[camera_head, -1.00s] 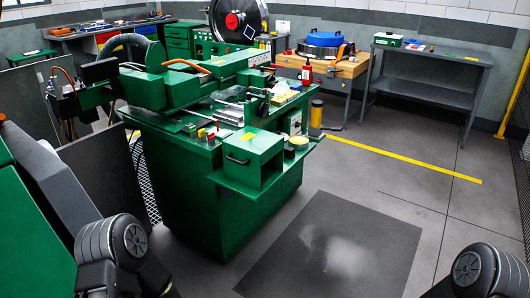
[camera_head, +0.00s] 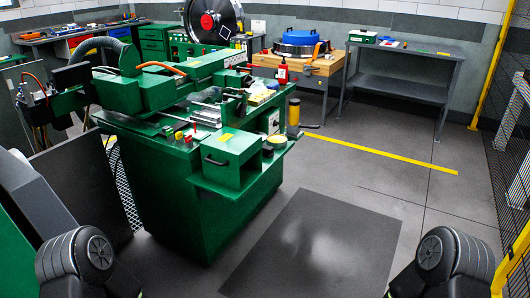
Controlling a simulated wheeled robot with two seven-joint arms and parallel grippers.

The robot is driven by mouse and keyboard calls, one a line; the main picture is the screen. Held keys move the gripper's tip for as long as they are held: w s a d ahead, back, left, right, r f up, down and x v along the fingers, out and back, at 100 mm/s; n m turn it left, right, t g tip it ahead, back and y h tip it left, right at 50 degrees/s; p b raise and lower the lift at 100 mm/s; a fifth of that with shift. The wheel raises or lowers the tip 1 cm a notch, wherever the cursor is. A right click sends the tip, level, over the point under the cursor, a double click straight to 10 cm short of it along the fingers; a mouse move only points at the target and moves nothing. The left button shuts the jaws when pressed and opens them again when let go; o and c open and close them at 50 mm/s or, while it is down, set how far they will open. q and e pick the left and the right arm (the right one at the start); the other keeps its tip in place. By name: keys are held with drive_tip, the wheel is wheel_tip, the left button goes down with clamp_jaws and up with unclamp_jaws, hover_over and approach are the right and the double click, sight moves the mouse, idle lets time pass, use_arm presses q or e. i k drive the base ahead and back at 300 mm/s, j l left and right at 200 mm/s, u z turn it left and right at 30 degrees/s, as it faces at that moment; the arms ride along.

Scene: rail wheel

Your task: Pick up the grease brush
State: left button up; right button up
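I cannot make out a grease brush for certain; small tools are tiny on the green machine (camera_head: 205,215) and the wooden bench (camera_head: 318,66). A small round tin with a yellowish top (camera_head: 277,141) sits on the machine's right ledge, beside a green box with a handle (camera_head: 228,160). A red bottle (camera_head: 282,73) stands behind, near the wooden bench. Dark rounded parts of my two arms show at the lower left and lower right. Neither gripper is in view.
A grey metal table (camera_head: 405,85) with a green and white box (camera_head: 363,36) stands at the back right. A blue round item (camera_head: 299,40) is on the wooden bench. A mesh fence (camera_head: 490,130) bounds the right side. Floor around the dark mat (camera_head: 315,245) is clear.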

sight(267, 151)
drive_tip(key=i+u, duration=0.1)
drive_tip(key=u, duration=0.45)
drive_tip(key=i+l+u, duration=0.55)
drive_tip(key=l, duration=0.25)
drive_tip(key=i+l+u, duration=0.3)
drive_tip(key=l, duration=0.2)
drive_tip(key=i+l, duration=0.15)
drive_tip(key=l, duration=0.25)
drive_tip(key=i+l, duration=0.2)
drive_tip(key=l, duration=0.2)
drive_tip(key=i+l, duration=0.15)
drive_tip(key=l, duration=0.2)
